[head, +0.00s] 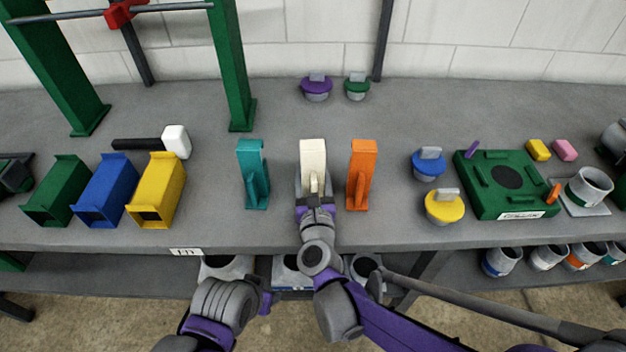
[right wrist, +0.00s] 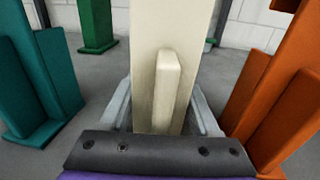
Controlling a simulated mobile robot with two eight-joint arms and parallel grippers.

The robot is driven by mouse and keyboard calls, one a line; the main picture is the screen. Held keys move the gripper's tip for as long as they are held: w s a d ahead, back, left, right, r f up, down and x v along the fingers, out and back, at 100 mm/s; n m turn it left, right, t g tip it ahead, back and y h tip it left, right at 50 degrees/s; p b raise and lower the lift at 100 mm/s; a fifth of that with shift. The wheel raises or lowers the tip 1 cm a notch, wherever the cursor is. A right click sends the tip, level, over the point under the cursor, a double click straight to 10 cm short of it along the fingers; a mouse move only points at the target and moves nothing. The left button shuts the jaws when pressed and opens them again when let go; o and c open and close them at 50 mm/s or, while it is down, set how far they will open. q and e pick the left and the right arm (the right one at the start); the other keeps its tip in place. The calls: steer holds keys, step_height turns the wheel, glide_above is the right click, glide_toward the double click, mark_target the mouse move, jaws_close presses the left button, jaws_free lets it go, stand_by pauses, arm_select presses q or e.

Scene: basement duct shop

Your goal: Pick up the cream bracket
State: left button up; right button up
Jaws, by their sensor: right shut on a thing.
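The cream bracket (head: 313,153) stands upright between the teal bracket (head: 253,172) and the orange bracket (head: 361,172) on the grey bench. My right gripper (head: 315,190) is shut on the cream bracket from the front. In the right wrist view, grey fingers lie on both sides of the cream bracket (right wrist: 165,95), low down. Its base is hidden by the gripper, so I cannot tell whether it touches the bench. Part of my left arm shows low in the head view; its jaws are not visible.
The teal (right wrist: 45,80) and orange (right wrist: 275,110) brackets stand close on either side. Blue (head: 428,166) and yellow (head: 444,207) knobbed lids and a green fixture (head: 490,205) are to the right. Yellow (head: 160,195), blue (head: 105,195) and green (head: 58,195) ducts and a mallet (head: 174,142) are left.

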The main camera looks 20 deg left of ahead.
mark_target(312, 142)
jaws_close()
step_height(312, 142, up, 10)
steer(key=shift+f+p, duration=0.15)
steer(key=shift+p, duration=0.95)
step_height(312, 142, up, 4)
steer(key=p, duration=0.2)
steer(key=shift+p, duration=0.4)
steer(key=shift+r+p, duration=2.1)
steer(key=shift+r, duration=1.1)
steer(key=shift+d, duration=0.1)
